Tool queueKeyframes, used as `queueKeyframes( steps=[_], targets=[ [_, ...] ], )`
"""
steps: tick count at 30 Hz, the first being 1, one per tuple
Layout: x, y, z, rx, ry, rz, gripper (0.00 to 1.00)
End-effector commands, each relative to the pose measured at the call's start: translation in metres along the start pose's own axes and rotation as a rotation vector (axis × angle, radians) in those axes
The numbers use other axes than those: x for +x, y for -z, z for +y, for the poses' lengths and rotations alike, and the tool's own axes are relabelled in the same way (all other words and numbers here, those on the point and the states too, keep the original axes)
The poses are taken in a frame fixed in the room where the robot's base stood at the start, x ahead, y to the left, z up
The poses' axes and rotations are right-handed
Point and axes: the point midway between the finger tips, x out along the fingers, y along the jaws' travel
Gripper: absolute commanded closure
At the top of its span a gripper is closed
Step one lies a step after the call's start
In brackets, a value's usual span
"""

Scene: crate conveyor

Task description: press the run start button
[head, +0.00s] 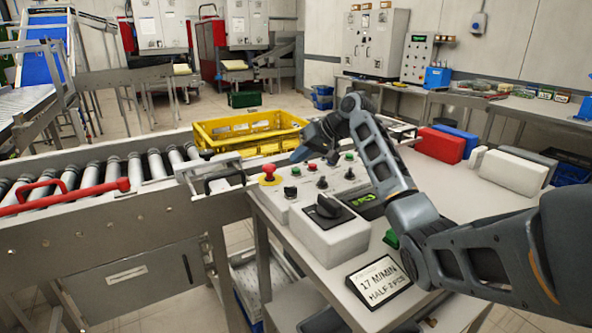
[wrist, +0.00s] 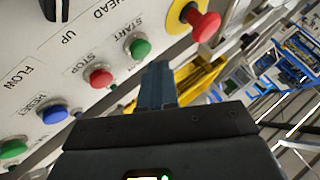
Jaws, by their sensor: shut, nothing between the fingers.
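A green button labelled START (wrist: 140,47) is on the panel in the wrist view, between the red emergency stop and the red STOP button (wrist: 101,78). My gripper (wrist: 157,72) is shut and empty, its fingertips just below and right of the green button in the picture. I cannot tell whether they touch it. In the head view my gripper (head: 298,155) is over the back edge of the control panel (head: 306,203).
The red emergency stop (wrist: 205,26) on its yellow plate is close by; it also shows in the head view (head: 268,170). A blue RESET button (wrist: 54,114) and another green button (wrist: 13,149) are further left. A yellow crate (head: 250,127) stands behind the panel.

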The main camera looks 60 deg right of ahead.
Motion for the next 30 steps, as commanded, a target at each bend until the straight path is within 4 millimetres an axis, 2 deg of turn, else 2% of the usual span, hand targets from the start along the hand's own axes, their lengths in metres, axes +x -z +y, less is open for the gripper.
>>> queueKeyframes(
  steps=[30],
  targets=[
    [0.0059,-0.0045,0.0045,0.0,0.0,0.0,1.0]
  ],
)
